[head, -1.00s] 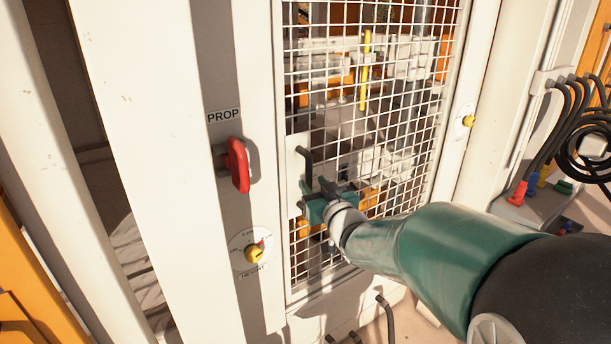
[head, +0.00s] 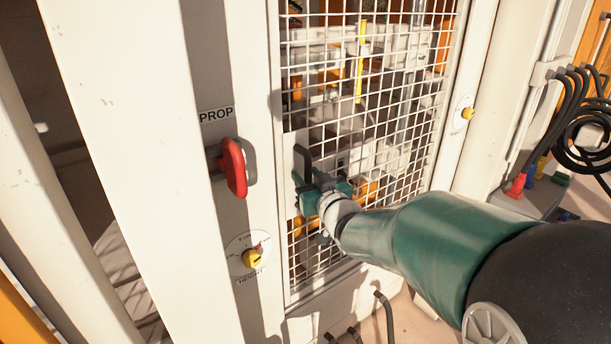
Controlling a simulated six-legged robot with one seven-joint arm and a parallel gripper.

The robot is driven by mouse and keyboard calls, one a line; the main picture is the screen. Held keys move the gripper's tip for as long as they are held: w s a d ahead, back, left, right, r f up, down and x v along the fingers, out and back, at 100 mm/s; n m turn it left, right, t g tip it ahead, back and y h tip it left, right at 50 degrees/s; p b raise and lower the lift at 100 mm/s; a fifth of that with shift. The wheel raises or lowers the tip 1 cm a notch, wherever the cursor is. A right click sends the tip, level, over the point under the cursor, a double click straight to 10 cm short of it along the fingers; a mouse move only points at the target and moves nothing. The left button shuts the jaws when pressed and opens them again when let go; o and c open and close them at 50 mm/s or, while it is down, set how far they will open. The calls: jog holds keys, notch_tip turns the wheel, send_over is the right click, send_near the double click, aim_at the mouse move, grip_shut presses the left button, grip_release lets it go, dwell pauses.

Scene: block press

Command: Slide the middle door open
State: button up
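The middle door (head: 420,143) is a white wire-mesh panel in a pale frame, in the centre of the head view. Machine parts show behind its mesh. Its dark upright handle (head: 302,162) is on a light plate at the door's left edge. My gripper (head: 309,186) is at the handle, and its dark fingers overlap the handle's lower part in the view. The fingers and the handle blend together, so I cannot tell whether they are closed on it.
A red handle (head: 234,168) under a PROP label (head: 216,115) sticks out on the left post. A yellow HEIGHT knob (head: 251,258) is below it. Another yellow knob (head: 467,113) is on the right post. Black cables (head: 568,110) hang at the right.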

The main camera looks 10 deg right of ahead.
jog(key=shift+s+r, duration=0.1)
jog(key=shift+w+a, duration=0.1)
jog(key=shift+w, duration=0.15)
jog(key=shift+s, duration=0.25)
jog(key=shift+c, duration=1)
jog(key=shift+w, duration=0.1)
grip_shut()
jog(key=shift+d, duration=0.2)
